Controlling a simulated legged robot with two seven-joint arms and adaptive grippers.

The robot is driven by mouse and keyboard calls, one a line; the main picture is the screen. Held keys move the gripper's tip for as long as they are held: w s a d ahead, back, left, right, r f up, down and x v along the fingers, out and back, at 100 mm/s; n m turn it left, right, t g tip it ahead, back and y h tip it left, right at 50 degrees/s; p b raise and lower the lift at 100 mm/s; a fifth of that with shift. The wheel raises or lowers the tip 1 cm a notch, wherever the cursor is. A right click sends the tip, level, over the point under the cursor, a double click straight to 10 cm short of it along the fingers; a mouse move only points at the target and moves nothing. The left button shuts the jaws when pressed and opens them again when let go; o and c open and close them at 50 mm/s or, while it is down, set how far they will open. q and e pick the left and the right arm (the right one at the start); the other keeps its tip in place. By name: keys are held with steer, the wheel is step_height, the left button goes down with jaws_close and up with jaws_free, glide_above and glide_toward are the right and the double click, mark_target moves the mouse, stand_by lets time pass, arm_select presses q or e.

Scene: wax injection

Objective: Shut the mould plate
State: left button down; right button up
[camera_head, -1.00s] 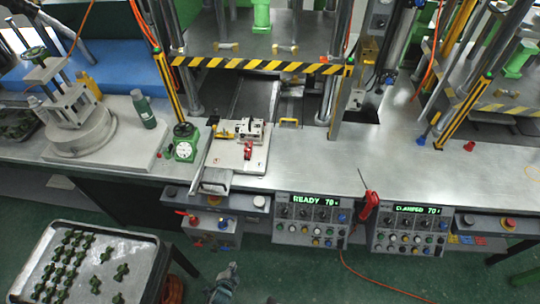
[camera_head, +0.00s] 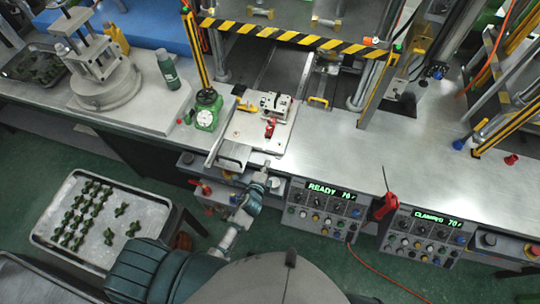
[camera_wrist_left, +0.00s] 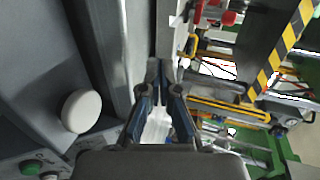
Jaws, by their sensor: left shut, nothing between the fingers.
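The mould station is a white base plate (camera_head: 246,130) on the steel bench in the head view. A metal block (camera_head: 275,104) and a red clamp handle (camera_head: 269,128) sit on it. A flat grey plate with a handle (camera_head: 233,154) lies at its front, by the bench edge. I cannot tell which part is the mould plate, or how far it stands open. My left gripper (camera_head: 262,177) is just in front of the bench edge, close to this station. In the left wrist view its fingers (camera_wrist_left: 164,90) are shut and empty. My right gripper is out of view.
A striped press edge (camera_head: 290,36) is behind. A control panel reading READY (camera_head: 327,206) hangs at right. A tray of green parts (camera_head: 110,254) is lower left. The bench right of the station is clear.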

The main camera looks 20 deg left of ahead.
mark_target(271, 151)
arm_select(q)
steer(key=w, duration=0.3)
steer(key=shift+d, duration=0.1)
steer(key=shift+w, duration=0.75)
steer(key=shift+f, duration=0.1)
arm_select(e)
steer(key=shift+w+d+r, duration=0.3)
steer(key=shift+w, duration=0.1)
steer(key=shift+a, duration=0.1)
